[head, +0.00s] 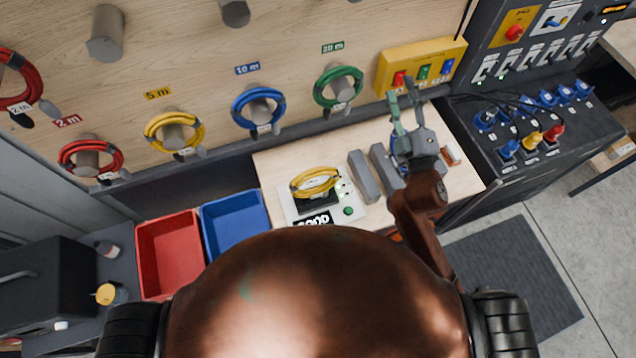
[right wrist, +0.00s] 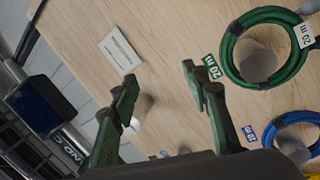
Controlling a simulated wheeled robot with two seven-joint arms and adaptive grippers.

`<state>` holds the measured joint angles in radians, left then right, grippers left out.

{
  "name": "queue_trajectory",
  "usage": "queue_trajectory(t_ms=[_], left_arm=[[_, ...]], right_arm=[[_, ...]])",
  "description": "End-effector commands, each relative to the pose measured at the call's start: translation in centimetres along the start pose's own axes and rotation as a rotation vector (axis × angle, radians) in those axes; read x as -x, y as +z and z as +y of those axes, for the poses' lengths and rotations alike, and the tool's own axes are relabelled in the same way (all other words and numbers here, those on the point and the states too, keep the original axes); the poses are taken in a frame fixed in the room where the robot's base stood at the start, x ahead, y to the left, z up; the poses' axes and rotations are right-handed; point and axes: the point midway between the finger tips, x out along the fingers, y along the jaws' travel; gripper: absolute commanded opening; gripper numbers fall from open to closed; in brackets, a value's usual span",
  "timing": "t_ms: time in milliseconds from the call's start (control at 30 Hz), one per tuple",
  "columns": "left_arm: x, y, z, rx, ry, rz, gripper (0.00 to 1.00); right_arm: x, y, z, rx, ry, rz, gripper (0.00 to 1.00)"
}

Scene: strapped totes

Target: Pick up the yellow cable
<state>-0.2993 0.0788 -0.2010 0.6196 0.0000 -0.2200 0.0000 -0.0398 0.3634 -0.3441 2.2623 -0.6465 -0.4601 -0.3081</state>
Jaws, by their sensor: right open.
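A coiled yellow cable (head: 314,182) lies on a black-and-white device on the wooden table in the head view. A second yellow cable coil (head: 150,134) hangs on a wall peg under a "5 m" label, and a sliver of yellow shows at the bottom right corner of the right wrist view. My right gripper (head: 402,92) is open and empty, above the table's right part and in front of the yellow button box. It is apart from both yellow cables. Its open fingers (right wrist: 160,76) also show in the right wrist view. My left gripper is not in view.
Blue (head: 236,108), green (head: 318,88) and red (head: 64,158) coils hang on pegs. Grey blocks (head: 364,176) stand between the table cable and my right gripper. A red bin (head: 140,250) and blue bin (head: 205,225) sit left of the table. A socket panel (head: 480,150) is at right.

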Motion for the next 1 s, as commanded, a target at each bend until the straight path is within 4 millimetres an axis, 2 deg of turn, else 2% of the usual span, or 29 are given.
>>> queue_trajectory(t_ms=[33, 67, 100, 167, 200, 267, 300, 367, 400, 433, 500, 567, 600, 667, 700, 800, 900, 967, 1000], left_arm=[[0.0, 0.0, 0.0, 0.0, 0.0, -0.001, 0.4], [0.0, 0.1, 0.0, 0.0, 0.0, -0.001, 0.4], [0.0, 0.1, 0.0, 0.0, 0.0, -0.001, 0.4], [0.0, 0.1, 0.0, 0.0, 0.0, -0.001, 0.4], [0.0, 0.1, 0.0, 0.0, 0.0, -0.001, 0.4], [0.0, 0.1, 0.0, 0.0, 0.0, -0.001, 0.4], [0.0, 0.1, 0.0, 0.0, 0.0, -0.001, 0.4], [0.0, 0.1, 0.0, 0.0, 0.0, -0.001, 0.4], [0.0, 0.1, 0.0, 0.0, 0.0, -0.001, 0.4], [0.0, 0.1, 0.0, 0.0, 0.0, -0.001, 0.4], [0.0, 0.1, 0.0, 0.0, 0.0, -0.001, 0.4], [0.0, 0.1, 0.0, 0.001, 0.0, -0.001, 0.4], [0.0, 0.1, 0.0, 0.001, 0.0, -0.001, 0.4], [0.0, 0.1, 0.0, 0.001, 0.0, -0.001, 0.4], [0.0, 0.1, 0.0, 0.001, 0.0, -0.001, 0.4], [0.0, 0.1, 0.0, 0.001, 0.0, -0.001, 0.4], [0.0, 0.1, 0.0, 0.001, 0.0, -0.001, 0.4], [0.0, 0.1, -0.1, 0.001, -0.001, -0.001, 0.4], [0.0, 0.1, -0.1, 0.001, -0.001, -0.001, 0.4]], right_arm=[[-1.2, -4.3, 1.7, 0.109, 0.06, 0.132, 0.43], [-1.5, -7.0, 2.4, 0.176, 0.096, 0.212, 0.43], [-1.5, -10.5, 3.2, 0.269, 0.144, 0.318, 0.43], [-1.0, -15.7, 3.6, 0.411, 0.212, 0.478, 0.43], [-0.3, -18.9, 3.4, 0.506, 0.255, 0.584, 0.43], [1.2, -23.2, 2.5, 0.653, 0.318, 0.742, 0.43], [2.3, -25.6, 1.5, 0.753, 0.355, 0.847, 0.43], [4.3, -28.6, -0.7, 0.904, 0.406, 1.005, 0.43], [5.7, -30.1, -2.4, 1.005, 0.436, 1.111, 0.43], [6.7, -30.8, -3.8, 1.081, 0.455, 1.19, 0.43], [8.8, -31.5, -7.4, 1.262, 0.49, 1.373, 0.43], [10.3, -31.0, -10.6, 1.416, 0.505, 1.53, 0.43], [10.9, -29.9, -12.7, 1.518, 0.505, 1.632, 0.43], [11.5, -27.8, -15.4, 1.663, 0.491, 1.78, 0.43], [11.7, -26.0, -16.9, 1.751, 0.472, 1.873, 0.43], [11.4, -21.2, -19.2, 1.938, 0.4, 2.072, 0.43], [10.7, -17.1, -20.1, 2.065, 0.313, 2.219, 0.43], [10.3, -15.3, -20.2, 2.115, 0.267, 2.279, 0.43], [10.1, -14.4, -20.2, -2.119, -0.241, -2.287, 0.43]])
